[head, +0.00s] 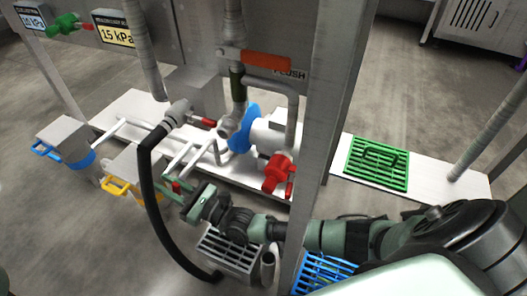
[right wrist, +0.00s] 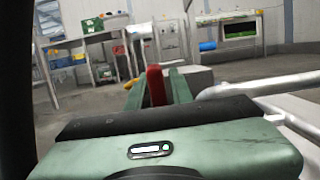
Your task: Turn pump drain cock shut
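My right gripper (head: 184,198) reaches in from the right, low in front of the white pipework. A small red handle (head: 176,187) shows at its fingertips. In the right wrist view the upright red handle (right wrist: 155,85) stands between the two green fingers (right wrist: 157,93), close to both; whether they press on it I cannot tell. The body of this cock is hidden. The pump (head: 268,138), with a blue flange (head: 243,129), stands behind, and a red valve (head: 278,173) sits at its lower right. No label shows which is the drain cock. My left gripper is not in view.
A black hose (head: 151,205) loops down just left of the gripper. A yellow-handled grey box (head: 135,168) stands near it. A grey floor grate (head: 230,252) lies below. A green grate (head: 378,163) lies right.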

